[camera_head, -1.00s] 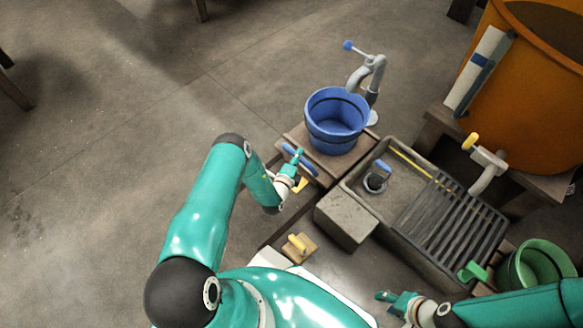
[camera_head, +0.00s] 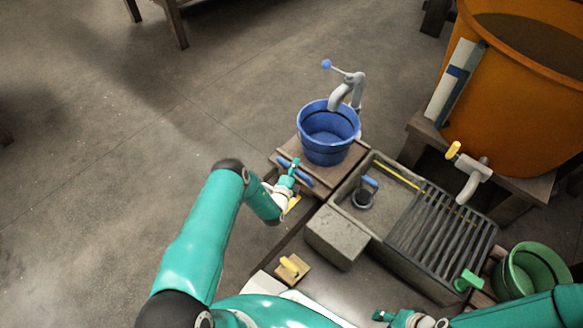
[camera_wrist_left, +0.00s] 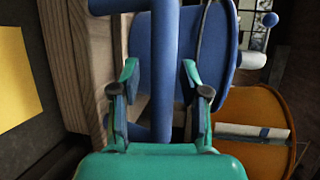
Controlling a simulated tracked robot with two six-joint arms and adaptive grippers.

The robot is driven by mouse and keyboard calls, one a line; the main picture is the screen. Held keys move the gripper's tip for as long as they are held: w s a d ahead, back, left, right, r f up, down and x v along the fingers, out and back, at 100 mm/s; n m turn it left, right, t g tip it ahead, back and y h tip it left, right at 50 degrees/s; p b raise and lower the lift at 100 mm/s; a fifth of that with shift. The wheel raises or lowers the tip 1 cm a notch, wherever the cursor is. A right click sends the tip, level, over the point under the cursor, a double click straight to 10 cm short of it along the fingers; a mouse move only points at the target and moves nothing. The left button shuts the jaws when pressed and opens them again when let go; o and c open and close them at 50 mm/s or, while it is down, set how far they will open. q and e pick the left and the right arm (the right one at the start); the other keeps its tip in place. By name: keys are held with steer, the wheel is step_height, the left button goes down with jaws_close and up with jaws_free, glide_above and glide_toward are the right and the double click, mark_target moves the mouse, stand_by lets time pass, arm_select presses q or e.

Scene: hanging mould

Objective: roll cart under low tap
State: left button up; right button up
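The low wooden cart (camera_head: 281,158) has a blue handle (camera_head: 303,178) at its near side and carries a blue bucket (camera_head: 329,150). A grey tap (camera_head: 350,88) with a blue-knobbed lever stands behind it, its spout over the bucket's far rim. My left gripper (camera_head: 294,166) is at the handle. In the left wrist view my left gripper's fingers (camera_wrist_left: 160,92) are apart, with a blue bar (camera_wrist_left: 164,60) of the handle between them and visible gaps at both sides. My right gripper (camera_head: 384,315) is low in the head view, away from the cart; its finger opening is unclear.
A stone sink (camera_head: 345,196) with a slatted drainboard is right of the cart, beside a grey block (camera_head: 337,238). An orange vat (camera_head: 510,115) with a yellow-handled tap and a green bucket (camera_head: 552,268) stand farther right. Floor at left is clear.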

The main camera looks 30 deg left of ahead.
arm_select(q)
steer(key=shift+s, duration=0.2)
steer(key=v, duration=0.7)
steer(key=shift+s, duration=0.1)
stand_by(0.5)
